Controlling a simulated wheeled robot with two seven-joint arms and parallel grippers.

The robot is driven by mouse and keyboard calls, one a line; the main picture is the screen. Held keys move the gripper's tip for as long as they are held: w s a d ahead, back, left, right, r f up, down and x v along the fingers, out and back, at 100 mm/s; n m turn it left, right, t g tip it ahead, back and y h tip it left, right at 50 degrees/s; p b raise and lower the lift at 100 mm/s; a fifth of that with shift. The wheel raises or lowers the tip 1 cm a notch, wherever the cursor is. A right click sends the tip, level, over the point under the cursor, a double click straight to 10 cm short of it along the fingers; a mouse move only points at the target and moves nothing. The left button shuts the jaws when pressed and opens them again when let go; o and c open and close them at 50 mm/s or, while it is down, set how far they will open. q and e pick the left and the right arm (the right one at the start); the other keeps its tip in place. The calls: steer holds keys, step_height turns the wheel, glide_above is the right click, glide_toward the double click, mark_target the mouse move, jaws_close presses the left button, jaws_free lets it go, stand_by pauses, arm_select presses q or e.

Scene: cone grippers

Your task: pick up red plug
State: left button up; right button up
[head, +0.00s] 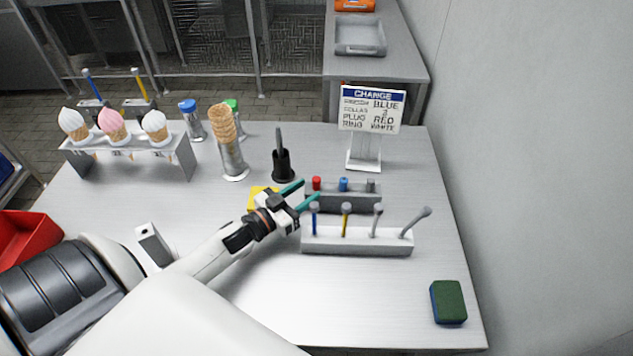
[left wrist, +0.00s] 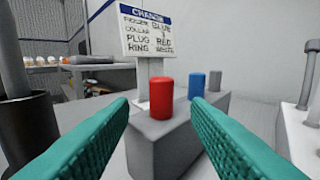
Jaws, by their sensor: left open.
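The red plug (head: 316,183) is a small red cylinder at the left end of a grey block (head: 342,203) on the table. In the left wrist view the red plug (left wrist: 160,97) stands upright on the block, between and beyond my fingers. A blue plug (head: 343,184) and a grey one (head: 370,186) stand in the same block to its right. My left gripper (head: 303,194), with teal fingers, is open and empty, just left of the red plug and pointing at it. In the left wrist view my left gripper (left wrist: 160,125) frames the plug without visible contact. My right gripper is not in view.
A white rack (head: 358,243) of upright tools stands in front of the block. A black holder (head: 283,166) stands behind my gripper, beside a yellow item (head: 258,194). A sign (head: 371,110) stands behind the block. A green sponge (head: 448,302) lies front right, with bare table around it.

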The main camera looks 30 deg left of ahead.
mark_target(314, 185)
arm_select(q)
steer(key=x, duration=0.4)
steer(key=shift+d+r+p, duration=0.1)
steer(key=shift+r+p, duration=0.3)
steer(key=shift+w+f, duration=0.1)
steer(key=shift+w, duration=0.2)
steer(key=shift+s, duration=0.1)
steer(key=shift+c, duration=0.4)
jaws_close()
